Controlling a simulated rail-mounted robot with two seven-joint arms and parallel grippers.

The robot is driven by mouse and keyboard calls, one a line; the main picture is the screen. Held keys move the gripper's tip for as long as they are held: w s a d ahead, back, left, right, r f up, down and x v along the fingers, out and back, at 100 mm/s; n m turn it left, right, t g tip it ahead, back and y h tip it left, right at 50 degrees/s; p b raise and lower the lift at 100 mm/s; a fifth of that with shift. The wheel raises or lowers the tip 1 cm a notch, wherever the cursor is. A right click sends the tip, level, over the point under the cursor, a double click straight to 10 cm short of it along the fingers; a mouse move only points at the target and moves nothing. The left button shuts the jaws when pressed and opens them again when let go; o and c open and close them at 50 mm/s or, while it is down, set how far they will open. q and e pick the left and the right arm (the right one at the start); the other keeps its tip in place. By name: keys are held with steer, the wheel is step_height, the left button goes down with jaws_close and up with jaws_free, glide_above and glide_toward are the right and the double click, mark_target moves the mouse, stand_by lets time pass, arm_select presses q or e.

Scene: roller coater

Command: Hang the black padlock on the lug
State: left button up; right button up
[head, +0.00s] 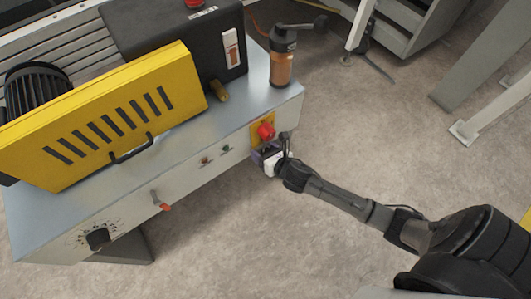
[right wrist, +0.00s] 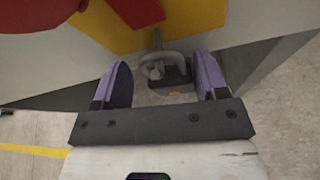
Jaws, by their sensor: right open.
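The padlock (right wrist: 178,76) shows in the right wrist view as a dark body with a grey shackle. It sits between the fingertips, just below the yellow plate (right wrist: 110,25). A thin grey upright piece that looks like the lug (right wrist: 157,40) meets the shackle. I cannot tell for certain whether the shackle passes through it. My right gripper (right wrist: 165,85) has purple fingers, spread on both sides of the padlock with gaps showing. In the head view my right gripper (head: 266,157) is at the machine's front face, below the red switch (head: 266,131); the padlock is not clear there. My left gripper is out of view.
A yellow slotted guard (head: 110,115) and an amber canister (head: 282,60) stand on top.

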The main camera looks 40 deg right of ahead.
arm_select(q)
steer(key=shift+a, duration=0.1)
arm_select(e)
steer(key=shift+w+d, duration=0.1)
steer(key=shift+d, duration=0.2)
steer(key=shift+d+r, duration=0.1)
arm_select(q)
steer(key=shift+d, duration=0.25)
arm_select(e)
steer(key=shift+r, duration=0.15)
steer(key=shift+s+r+p, duration=0.25)
steer(key=shift+s+p, duration=0.05)
steer(key=shift+p, duration=0.1)
steer(key=shift+p+v, duration=0.8)
steer(key=shift+v, duration=0.3)
arm_select(q)
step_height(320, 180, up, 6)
steer(key=p, duration=0.4)
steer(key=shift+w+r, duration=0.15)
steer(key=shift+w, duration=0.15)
arm_select(e)
steer(key=v, duration=1.1)
steer(key=shift+a+f, duration=0.25)
steer(key=shift+f, duration=0.15)
